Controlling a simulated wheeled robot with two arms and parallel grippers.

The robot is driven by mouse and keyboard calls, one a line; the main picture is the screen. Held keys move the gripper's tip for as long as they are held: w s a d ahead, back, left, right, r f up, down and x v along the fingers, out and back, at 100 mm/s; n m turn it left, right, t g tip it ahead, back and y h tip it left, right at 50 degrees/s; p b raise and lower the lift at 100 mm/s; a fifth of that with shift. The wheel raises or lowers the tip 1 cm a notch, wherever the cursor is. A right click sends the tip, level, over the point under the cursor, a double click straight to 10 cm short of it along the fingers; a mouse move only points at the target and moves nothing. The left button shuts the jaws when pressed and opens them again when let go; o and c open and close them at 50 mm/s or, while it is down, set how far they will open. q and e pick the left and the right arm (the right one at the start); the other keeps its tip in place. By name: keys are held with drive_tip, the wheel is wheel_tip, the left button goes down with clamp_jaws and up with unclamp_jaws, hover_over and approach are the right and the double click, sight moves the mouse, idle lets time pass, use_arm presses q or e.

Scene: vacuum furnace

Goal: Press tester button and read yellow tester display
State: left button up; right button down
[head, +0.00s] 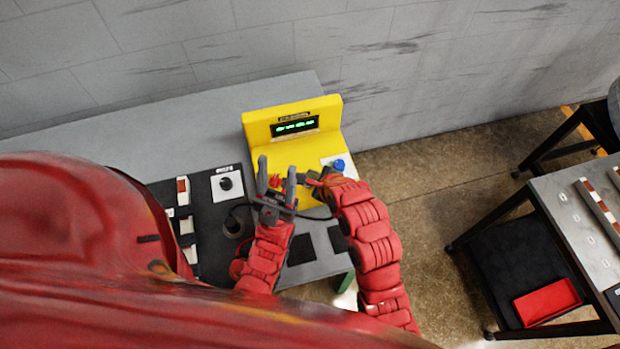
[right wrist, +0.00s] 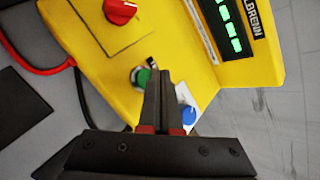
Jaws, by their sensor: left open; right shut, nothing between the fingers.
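The yellow tester (head: 254,124) stands on the bench against the wall. Its display (head: 295,126) is lit with green characters, too small to read; the right wrist view shows part of the display (right wrist: 222,25), turned sideways and cut off. That view also shows a red knob (right wrist: 120,11), a green button (right wrist: 142,77) and a blue button (right wrist: 188,116) on a white plate. My right gripper (right wrist: 161,73) is shut and empty, its tips beside the green button; contact cannot be told. My left gripper (head: 277,163) is open and empty in front of the tester, partly hiding its controls.
A dark mat (head: 211,262) with small parts lies on the bench (head: 130,139) to the left. Red and black leads run beside the tester. A separate table (head: 570,215) with a red tray (head: 547,302) below it stands at right, with open floor between.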

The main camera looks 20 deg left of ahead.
drive_tip(key=shift+f, duration=0.1)
idle(0.6)
drive_tip(key=shift+f, duration=0.3)
drive_tip(key=shift+f+b, duration=0.4)
idle(0.5)
idle(0.4)
drive_tip(key=shift+r+p, duration=0.45)
drive_tip(key=shift+r, duration=0.35)
drive_tip(key=shift+r+p, duration=1.3)
drive_tip(key=shift+r, duration=1.3)
drive_tip(key=shift+f, duration=0.1)
